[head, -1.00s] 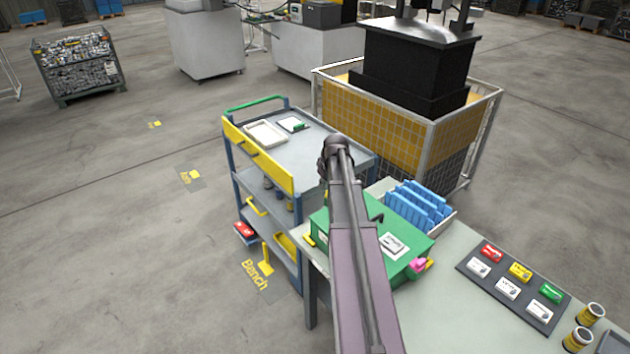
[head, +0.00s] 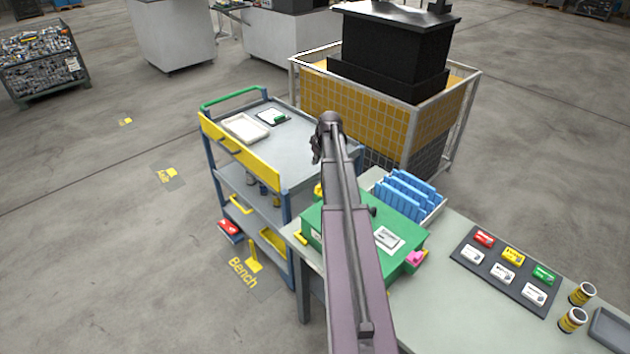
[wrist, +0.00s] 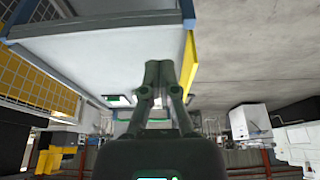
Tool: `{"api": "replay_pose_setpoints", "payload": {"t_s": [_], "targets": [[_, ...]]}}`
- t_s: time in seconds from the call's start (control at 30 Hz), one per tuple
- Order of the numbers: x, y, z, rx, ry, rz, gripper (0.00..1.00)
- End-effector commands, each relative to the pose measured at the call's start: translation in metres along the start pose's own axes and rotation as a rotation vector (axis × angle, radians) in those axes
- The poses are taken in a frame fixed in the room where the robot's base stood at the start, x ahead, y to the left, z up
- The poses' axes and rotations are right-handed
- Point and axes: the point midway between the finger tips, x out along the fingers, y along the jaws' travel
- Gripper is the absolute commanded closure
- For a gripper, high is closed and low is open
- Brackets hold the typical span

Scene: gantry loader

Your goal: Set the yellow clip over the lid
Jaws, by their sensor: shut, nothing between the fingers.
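A green box with a flat green lid (head: 392,222) stands on the bench. A white label and a dark knob show on its top. A small yellow clip-like piece (head: 301,238) is at the box's near left edge. Another small yellow piece (head: 319,190) shows at its far left corner, partly behind my arm. A pink piece (head: 415,258) is at the right corner, with a bit of yellow beside it. I cannot tell which yellow piece is the loose clip. My gripper (head: 317,152) is shut and empty, above the trolley's right side; the wrist view shows its fingers (wrist: 158,80) together.
The grey trolley (head: 300,150) holds a white tray (head: 246,128). Blue dividers (head: 410,193) stand in a bin behind the box. A dark mat (head: 490,280) with several small cartons and two jars (head: 573,320) lie to the right. A mesh cage (head: 385,110) stands behind.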

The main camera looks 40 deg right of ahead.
Motion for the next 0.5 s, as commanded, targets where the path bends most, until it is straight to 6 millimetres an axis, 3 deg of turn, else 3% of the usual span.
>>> {"api": "replay_pose_setpoints", "payload": {"t_s": [0.5], "targets": [[0.021, -0.006, -0.003, -0.008, 0.0, -0.002, 1.0]]}}
